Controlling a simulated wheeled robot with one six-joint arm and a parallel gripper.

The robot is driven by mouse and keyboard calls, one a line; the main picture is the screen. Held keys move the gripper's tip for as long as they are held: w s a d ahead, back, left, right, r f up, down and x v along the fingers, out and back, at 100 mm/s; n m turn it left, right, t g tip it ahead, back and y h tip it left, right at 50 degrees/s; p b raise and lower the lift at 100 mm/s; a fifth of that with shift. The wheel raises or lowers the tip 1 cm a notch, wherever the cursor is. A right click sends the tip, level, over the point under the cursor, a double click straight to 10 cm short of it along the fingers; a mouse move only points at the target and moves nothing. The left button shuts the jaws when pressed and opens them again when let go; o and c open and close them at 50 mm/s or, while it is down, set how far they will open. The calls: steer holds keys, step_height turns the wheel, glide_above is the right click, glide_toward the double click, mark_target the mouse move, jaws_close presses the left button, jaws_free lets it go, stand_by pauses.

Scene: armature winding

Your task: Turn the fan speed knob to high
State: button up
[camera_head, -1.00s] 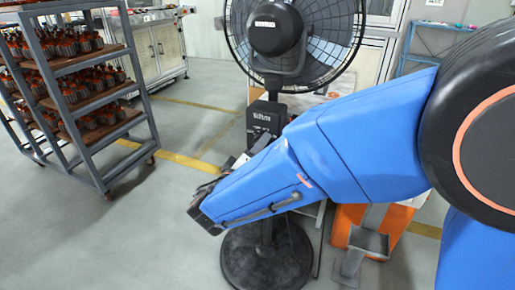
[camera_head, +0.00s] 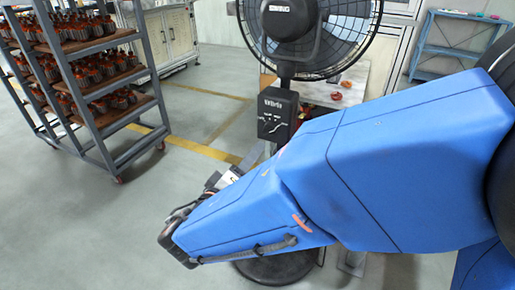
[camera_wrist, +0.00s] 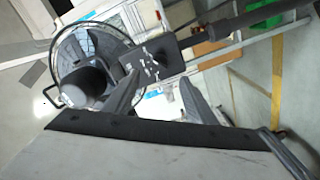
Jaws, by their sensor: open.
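The pedestal fan (camera_head: 345,45) stands upright at the top centre of the head view. Its black control box (camera_head: 277,115) on the pole has a white label and dial marks; the knob is too small to make out. In the wrist view the fan (camera_wrist: 88,62) is at the left and the control box (camera_wrist: 153,60) lies just beyond my fingers, tilted in the picture. My gripper (camera_wrist: 160,92) is open and empty, its two fingers apart, with the box showing ahead of them. In the head view my blue arm hides most of the gripper, which is below and left of the box.
A grey rack (camera_head: 100,85) with several copper-wound parts stands at the left. A blue shelf (camera_head: 455,45) is at the back right. A table with orange-red parts stands behind the fan. The fan's round base (camera_head: 278,268) is partly hidden by my arm. Floor between rack and fan is clear.

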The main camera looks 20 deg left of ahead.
steer(key=s, duration=0.5)
steer(key=shift+s+a, duration=0.2)
steer(key=shift+s, duration=0.05)
steer(key=w+d+m+g+h, duration=0.2)
steer(key=w+d+g, duration=0.15)
steer(key=d, duration=0.65)
steer(key=w+d+m+g+h, duration=0.15)
steer(key=w+d, duration=0.25)
steer(key=d, duration=0.5)
steer(key=w+d+m+g+h, duration=0.1)
steer(key=w+d+g+h, duration=0.25)
steer(key=d, duration=0.65)
steer(key=s+d+f+m+g+y, duration=0.1)
steer(key=s+d+g, duration=0.15)
steer(key=d, duration=0.45)
steer(key=s+d+f+m+g+y, duration=0.1)
steer(key=s+d+f+m+g, duration=0.15)
steer(key=d, duration=0.45)
steer(key=s+d+m+y, duration=0.3)
steer(key=s+d+y, duration=0.3)
steer(key=s+d, duration=0.2)
steer(key=shift+s+r+y, duration=0.15)
steer(key=shift+s+y, duration=0.15)
steer(key=shift+s, duration=0.65)
